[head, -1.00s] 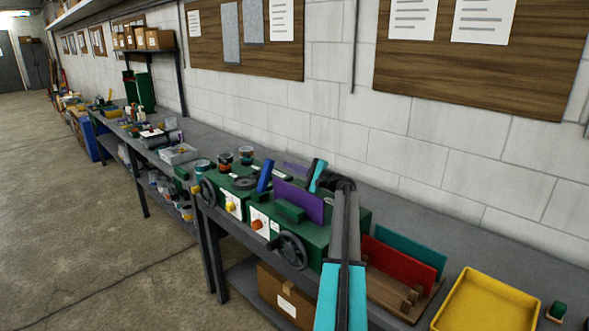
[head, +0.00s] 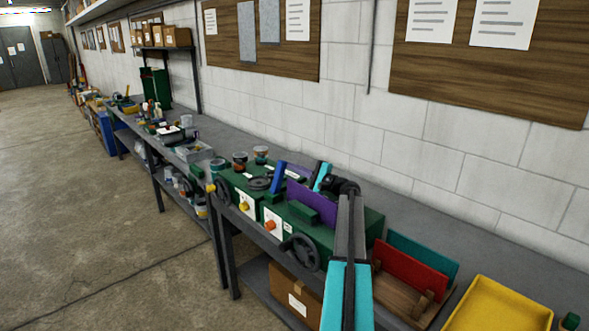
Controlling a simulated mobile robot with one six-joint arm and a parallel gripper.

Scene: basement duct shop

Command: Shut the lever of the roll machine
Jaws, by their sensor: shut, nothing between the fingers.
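The green roll machine (head: 345,225) stands on the grey bench, with dark handwheels and white panels with a yellow and an orange knob on its front. A blue lever (head: 278,177) stands up from its top, tilted slightly. A purple sheet (head: 311,206) stands on the machine to the right of the lever. My arm reaches in from the bottom. My gripper (head: 321,176), with black and cyan parts, is above the machine behind the purple sheet. It is shut and empty, to the right of the lever and apart from it in the picture. Its fingertips are small and partly hidden.
A wooden rack with a red board (head: 407,272) and a teal board (head: 425,256) stands to the right, beside a yellow tray (head: 497,308). A cardboard box (head: 296,296) sits on the shelf below. The floor at left is clear.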

